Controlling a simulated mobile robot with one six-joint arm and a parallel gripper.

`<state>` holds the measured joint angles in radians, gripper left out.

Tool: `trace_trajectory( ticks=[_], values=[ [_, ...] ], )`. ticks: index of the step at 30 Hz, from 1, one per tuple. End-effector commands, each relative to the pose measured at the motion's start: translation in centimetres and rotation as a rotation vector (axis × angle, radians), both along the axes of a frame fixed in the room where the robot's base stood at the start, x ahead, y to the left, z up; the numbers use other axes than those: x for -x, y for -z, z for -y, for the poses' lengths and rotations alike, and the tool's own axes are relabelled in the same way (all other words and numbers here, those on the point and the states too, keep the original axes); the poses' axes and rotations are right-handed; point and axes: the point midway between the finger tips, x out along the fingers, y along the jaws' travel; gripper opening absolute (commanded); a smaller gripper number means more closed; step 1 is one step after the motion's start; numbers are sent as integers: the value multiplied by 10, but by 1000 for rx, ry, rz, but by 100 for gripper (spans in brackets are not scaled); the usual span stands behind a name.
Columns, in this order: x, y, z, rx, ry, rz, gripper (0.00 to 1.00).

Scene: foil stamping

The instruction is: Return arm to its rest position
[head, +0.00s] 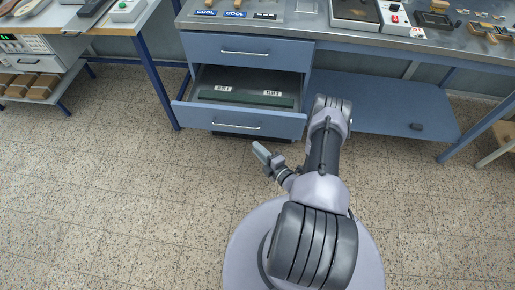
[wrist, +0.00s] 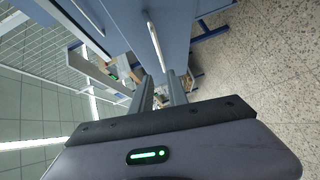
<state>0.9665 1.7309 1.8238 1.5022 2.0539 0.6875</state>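My arm stands on its round base in the lower middle of the head view. It is bent, with its elbow up near the open drawer. My gripper (head: 261,153) is over the floor in front of the cabinet, left of the arm, apart from the drawer. In the wrist view my gripper (wrist: 160,78) shows two dark fingers with a gap between them and nothing held.
The lower drawer (head: 236,121) is pulled out, holding a dark green bar (head: 246,98) and two white labels. The upper drawer (head: 245,50) is shut. Workbenches with tools stand behind and left. The floor (head: 110,200) at left is clear.

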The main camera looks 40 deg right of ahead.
Motion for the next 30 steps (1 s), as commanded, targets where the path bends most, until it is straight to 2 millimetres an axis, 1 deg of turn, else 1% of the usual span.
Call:
trace_trajectory(
  ticks=[16,17,19,20,22,23,24,25,26,27,28,29,30],
  values=[
    [2,-2,-1,0,-5,0,20],
    [1,-3,-1,4,-10,1,20],
    [-10,-18,-4,39,-61,19,20],
    [-19,-32,-7,71,-104,34,20],
    [-46,-80,-25,193,-270,90,20],
    [-57,-106,-38,263,-362,123,20],
    [-70,-143,-61,368,-496,173,20],
    [-75,-169,-79,451,-597,212,20],
    [-78,-196,-99,539,-702,254,20],
    [-76,-229,-127,666,-841,316,20],
    [-71,-253,-149,768,-948,367,20],
    [-64,-276,-169,873,-1052,422,20],
    [-49,-302,-195,1019,-1189,497,20]
  ],
)
